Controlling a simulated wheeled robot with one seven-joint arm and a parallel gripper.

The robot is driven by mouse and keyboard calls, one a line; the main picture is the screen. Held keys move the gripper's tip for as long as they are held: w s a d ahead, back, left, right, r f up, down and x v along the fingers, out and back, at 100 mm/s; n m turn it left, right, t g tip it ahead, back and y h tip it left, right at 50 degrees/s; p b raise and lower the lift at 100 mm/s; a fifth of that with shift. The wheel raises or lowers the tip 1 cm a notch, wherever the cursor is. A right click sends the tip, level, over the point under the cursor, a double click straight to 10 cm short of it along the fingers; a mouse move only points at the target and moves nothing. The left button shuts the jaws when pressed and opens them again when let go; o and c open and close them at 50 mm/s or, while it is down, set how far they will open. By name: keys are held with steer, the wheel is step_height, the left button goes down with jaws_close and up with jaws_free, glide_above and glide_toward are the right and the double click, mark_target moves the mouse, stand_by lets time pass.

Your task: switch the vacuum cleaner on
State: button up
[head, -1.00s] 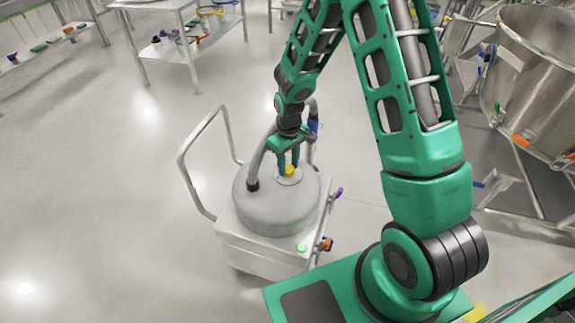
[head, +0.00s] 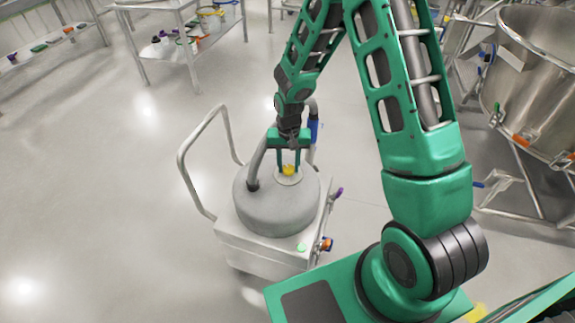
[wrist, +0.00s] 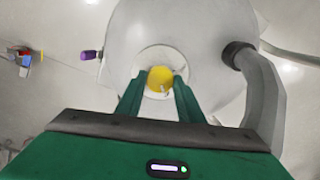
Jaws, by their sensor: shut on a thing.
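The vacuum cleaner (head: 266,208) is a grey round drum on a pale square wheeled base. A yellow knob (head: 288,170) sits on a pale round plate on top of the drum; in the wrist view the knob (wrist: 160,78) lies between my fingertips. My gripper (head: 288,166) points down from above and is shut on the yellow knob. The fingers (wrist: 160,88) hide part of the knob's sides. A small white mark shows on the knob in the wrist view. A green round button (head: 301,247) is on the base's front corner.
A grey hose (head: 256,165) rises from the drum beside my gripper. A bent metal handle (head: 188,165) stands at the left. A steel vessel (head: 540,75) on a frame is at the right, and metal tables (head: 170,50) stand behind. The floor at left is clear.

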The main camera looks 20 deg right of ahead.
mark_target(288, 168)
steer(key=shift+w, duration=0.15)
stand_by(0.3)
steer(key=o, duration=1.1)
steer(key=shift+c, duration=0.2)
step_height(288, 168, up, 11)
steer(key=shift+f, duration=0.15)
steer(key=s+d+r+m+h, duration=0.1)
steer(key=s+d+r, duration=1.1)
steer(key=d+r, duration=0.1)
steer(key=s+d+r, duration=0.2)
steer(key=s, duration=0.8)
steer(key=s+d+r+m+y, duration=0.1)
steer(key=s+d+r, duration=0.1)
steer(key=s, duration=0.7)
steer(key=shift+s+r, duration=0.35)
steer(key=shift+r, duration=0.25)
